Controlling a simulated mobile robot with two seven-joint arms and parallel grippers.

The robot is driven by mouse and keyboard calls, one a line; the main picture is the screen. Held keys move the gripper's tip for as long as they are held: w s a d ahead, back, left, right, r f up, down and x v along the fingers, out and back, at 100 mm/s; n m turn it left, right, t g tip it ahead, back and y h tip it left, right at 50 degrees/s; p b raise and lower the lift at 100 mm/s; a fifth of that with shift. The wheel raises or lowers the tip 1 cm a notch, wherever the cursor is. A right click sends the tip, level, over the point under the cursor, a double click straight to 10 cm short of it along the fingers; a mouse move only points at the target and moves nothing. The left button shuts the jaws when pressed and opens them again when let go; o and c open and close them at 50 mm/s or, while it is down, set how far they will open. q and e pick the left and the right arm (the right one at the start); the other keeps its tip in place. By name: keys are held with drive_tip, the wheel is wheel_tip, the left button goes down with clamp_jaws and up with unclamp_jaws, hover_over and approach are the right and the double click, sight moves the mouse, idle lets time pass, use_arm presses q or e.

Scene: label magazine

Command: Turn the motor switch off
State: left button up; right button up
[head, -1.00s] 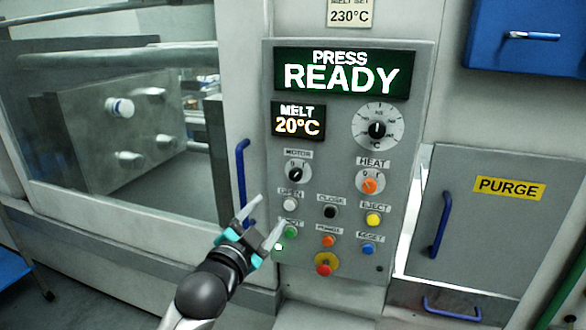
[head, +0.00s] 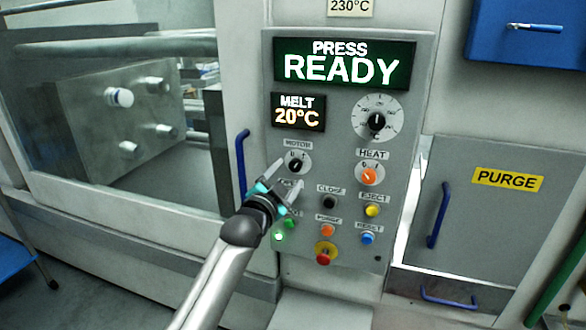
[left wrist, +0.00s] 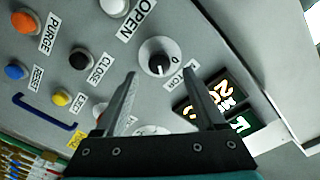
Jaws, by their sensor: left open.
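The motor switch (head: 296,163) is a black knob on a round pale dial, under the MOTOR label on the grey control panel (head: 340,272). Its dial has 0 and I marks; I cannot tell clearly which one the knob points at. My left gripper (head: 291,171) is open and empty, its fingertips just below the switch in the head view. In the left wrist view the switch (left wrist: 158,62) shows between the two fingertips (left wrist: 160,71), beyond them; contact is not evident. The gripper partly covers the buttons below the switch. My right gripper is not in view.
The orange HEAT knob (head: 369,176) sits right of the switch. Several push buttons and a red emergency stop (head: 325,253) are below. A blue handle (head: 242,165) stands left of the panel. The display (head: 343,64) reads PRESS READY.

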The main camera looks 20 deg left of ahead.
sight(295, 167)
use_arm(q)
drive_tip(key=shift+w+d, duration=0.2)
drive_tip(key=shift+w, duration=1.95)
clamp_jaws()
